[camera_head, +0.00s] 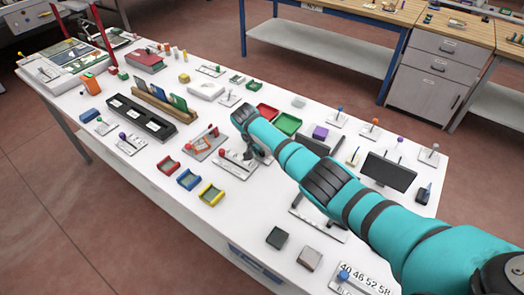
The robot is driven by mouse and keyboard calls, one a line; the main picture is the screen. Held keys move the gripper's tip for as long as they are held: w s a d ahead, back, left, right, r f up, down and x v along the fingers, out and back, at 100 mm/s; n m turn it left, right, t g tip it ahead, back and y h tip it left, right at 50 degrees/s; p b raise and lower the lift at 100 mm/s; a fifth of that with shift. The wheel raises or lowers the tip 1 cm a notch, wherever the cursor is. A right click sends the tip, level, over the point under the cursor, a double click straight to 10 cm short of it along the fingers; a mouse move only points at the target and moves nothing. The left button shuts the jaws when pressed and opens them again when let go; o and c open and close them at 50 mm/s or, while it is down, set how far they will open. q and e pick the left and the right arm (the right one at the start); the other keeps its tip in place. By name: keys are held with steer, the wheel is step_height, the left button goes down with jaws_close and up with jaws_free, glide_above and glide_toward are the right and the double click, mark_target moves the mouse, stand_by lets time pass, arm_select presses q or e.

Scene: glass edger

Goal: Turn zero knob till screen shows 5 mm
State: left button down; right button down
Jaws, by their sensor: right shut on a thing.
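My right arm reaches in from the lower right across the white table. My right gripper (263,157) is low over the table middle, beside a grey plate with a red-balled lever (234,164). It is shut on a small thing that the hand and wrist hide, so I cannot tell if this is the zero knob. A dark flat screen (388,172) stands to the right of my arm; I can read no number on it. My left gripper is not in view.
Red, blue and yellow trays (211,194) lie left of my gripper. A black rack (140,118) and a wooden holder with cards (165,102) stand farther left. A plate with printed numbers (362,277) is at the near right. The table's near left edge is fairly clear.

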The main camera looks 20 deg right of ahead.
stand_by(0.3)
steer(key=c, duration=1.1)
jaws_free()
steer(key=v, duration=1.2)
